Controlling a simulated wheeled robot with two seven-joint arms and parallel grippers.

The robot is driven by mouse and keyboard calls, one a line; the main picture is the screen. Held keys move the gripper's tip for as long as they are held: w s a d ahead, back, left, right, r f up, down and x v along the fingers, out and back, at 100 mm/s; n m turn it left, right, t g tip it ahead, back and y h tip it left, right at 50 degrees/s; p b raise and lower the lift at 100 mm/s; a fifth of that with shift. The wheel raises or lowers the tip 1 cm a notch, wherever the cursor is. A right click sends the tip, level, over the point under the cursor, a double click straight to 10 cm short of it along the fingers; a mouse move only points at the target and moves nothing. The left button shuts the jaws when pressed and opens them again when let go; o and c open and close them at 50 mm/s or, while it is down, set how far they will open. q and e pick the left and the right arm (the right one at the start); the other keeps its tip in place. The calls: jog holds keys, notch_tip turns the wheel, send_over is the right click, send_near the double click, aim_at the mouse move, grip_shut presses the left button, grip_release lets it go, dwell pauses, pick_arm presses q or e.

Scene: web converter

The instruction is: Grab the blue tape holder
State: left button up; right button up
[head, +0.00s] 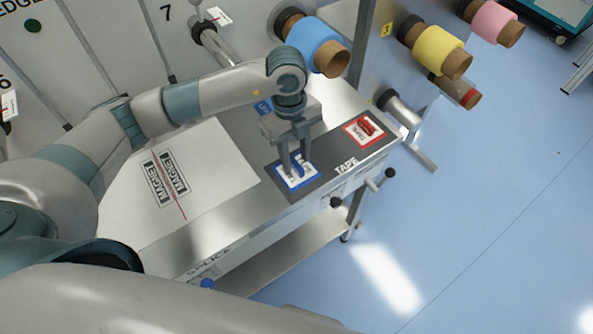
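The blue tape holder (298,170) lies on a blue-bordered white marked spot on the dark TAPE strip of the metal table. My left gripper (296,172) points down over it from above, with its two fingers apart. The blue holder shows between and behind the fingertips, which partly hide it. I cannot tell whether the fingers touch it. My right gripper is not in view.
A red tape holder (368,127) lies on a red-bordered spot to the right. Blue (312,42), yellow (437,48) and pink (492,20) rolls on spindles stand behind. A white panel with MAGNET labels (166,178) lies left. Open blue floor is at right.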

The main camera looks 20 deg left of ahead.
aim_at(298, 166)
pick_arm(q)
jog(key=shift+d+f, duration=0.1)
jog(key=shift+f, duration=0.4)
grip_shut()
jog(key=shift+r, duration=0.15)
jog(key=shift+r+b, duration=0.45)
jog(key=shift+b, duration=0.05)
jog(key=r, duration=0.1)
jog(key=r+b, duration=0.1)
jog(key=r, duration=0.1)
jog(key=shift+s+d+r+b, duration=0.15)
jog(key=shift+s+d+b, duration=0.15)
jog(key=shift+s+b, duration=0.1)
jog(key=s+d+r+b, duration=0.2)
jog(key=s+d+r, duration=0.4)
jog(key=s, duration=0.3)
jog(key=shift+r+b, duration=0.3)
jog(key=shift+r, duration=0.05)
